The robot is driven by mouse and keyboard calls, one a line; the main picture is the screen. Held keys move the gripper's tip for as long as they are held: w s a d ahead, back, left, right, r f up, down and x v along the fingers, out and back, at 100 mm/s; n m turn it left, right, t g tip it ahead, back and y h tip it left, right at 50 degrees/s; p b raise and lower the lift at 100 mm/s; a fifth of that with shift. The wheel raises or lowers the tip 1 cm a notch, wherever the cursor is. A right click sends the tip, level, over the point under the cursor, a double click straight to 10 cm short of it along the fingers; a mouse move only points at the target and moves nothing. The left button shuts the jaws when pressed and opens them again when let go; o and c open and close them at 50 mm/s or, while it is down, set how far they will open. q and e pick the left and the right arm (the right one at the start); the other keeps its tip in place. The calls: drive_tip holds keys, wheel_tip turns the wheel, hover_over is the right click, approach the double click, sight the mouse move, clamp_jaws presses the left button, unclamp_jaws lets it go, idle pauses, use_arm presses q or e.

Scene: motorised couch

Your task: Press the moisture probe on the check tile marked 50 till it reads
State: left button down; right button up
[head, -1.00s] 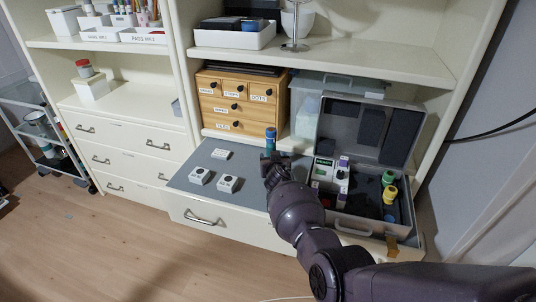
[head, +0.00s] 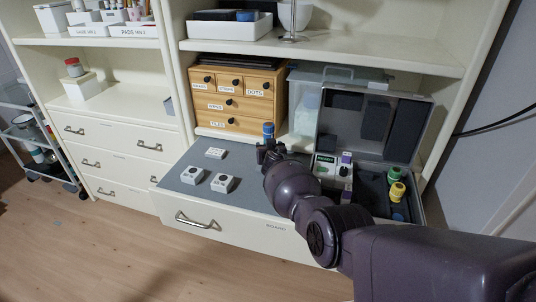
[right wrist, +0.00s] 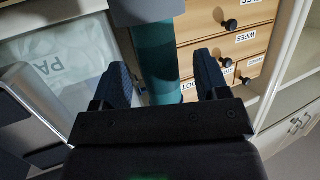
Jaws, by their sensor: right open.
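A blue-teal cylinder (head: 268,131) stands upright at the back of the grey board (head: 200,205); I cannot tell whether it is the probe. My right gripper (head: 267,151) is open at it. In the right wrist view the cylinder (right wrist: 155,50) stands between the two spread fingers of the right gripper (right wrist: 162,75), with no clear grip on it. Two white check tiles with dark round centres, a left one (head: 192,175) and a right one (head: 221,183), lie on the board; their marks are too small to read. My left gripper is out of view.
A white label block (head: 215,153) lies behind the tiles. An open grey case (head: 375,100) on the right holds a white and green device (head: 325,166) and several coloured-cap items. A wooden drawer box (head: 235,95) stands behind.

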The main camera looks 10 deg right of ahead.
drive_tip(key=shift+w+d+f+b, duration=0.1)
drive_tip(key=shift+w+f+b, duration=0.35)
drive_tip(key=shift+w, duration=0.2)
drive_tip(key=shift+w+r, duration=0.25)
clamp_jaws()
